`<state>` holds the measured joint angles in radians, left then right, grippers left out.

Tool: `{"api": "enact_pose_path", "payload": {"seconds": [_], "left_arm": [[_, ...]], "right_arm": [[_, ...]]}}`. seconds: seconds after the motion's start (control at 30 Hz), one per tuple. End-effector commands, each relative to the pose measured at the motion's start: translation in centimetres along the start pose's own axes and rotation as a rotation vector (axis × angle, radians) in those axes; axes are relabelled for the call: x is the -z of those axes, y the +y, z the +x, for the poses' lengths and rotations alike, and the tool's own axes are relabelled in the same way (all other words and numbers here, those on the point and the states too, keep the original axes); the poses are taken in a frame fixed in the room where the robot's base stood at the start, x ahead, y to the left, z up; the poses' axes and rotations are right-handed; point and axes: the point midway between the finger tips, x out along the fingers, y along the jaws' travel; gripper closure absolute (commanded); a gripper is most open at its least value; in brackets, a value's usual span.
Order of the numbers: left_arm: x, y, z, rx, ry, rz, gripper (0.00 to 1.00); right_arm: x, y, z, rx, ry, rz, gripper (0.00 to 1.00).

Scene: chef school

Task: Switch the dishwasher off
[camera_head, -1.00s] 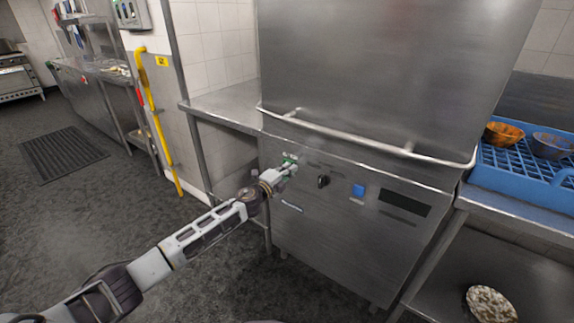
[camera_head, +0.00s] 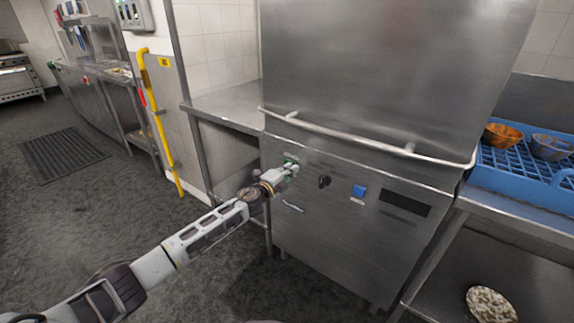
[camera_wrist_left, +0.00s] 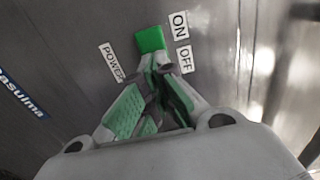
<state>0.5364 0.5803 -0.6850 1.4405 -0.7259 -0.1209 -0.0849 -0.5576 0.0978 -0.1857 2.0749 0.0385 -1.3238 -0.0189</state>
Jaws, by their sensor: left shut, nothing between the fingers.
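The dishwasher (camera_head: 340,240) is a steel machine with a long handle bar (camera_head: 345,134) across its front. Its front panel carries a black knob (camera_head: 324,181), a blue button (camera_head: 359,191) and a dark display (camera_head: 404,203). A green power switch (camera_wrist_left: 150,40) shows in the left wrist view, beside labels reading POWER, ON and OFF. My left gripper (camera_wrist_left: 157,65) is shut and empty, its tips at the lower edge of the green switch; whether they touch it I cannot tell. In the head view the left gripper (camera_head: 291,168) is at the panel's upper left. My right gripper is not in view.
A blue rack (camera_head: 520,180) with an orange bowl (camera_head: 503,134) and a grey bowl (camera_head: 551,147) stands on the right counter. A steel side table (camera_head: 228,106) adjoins the dishwasher on the left. A yellow pipe (camera_head: 157,120) runs down the wall. The left floor is open.

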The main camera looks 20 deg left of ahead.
Motion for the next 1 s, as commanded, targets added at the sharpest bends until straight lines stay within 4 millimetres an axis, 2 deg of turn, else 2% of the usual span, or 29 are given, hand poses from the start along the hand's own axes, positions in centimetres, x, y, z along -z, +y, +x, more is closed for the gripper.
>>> {"api": "enact_pose_path", "payload": {"seconds": [0.03,1.0], "left_arm": [[-0.24,-1.17,0.44,0.016,-0.005,0.000,1.00],[-0.29,-1.16,1.37,0.016,-0.008,-0.003,1.00]], "right_arm": [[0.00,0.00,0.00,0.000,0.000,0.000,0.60],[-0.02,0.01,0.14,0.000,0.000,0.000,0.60]]}}
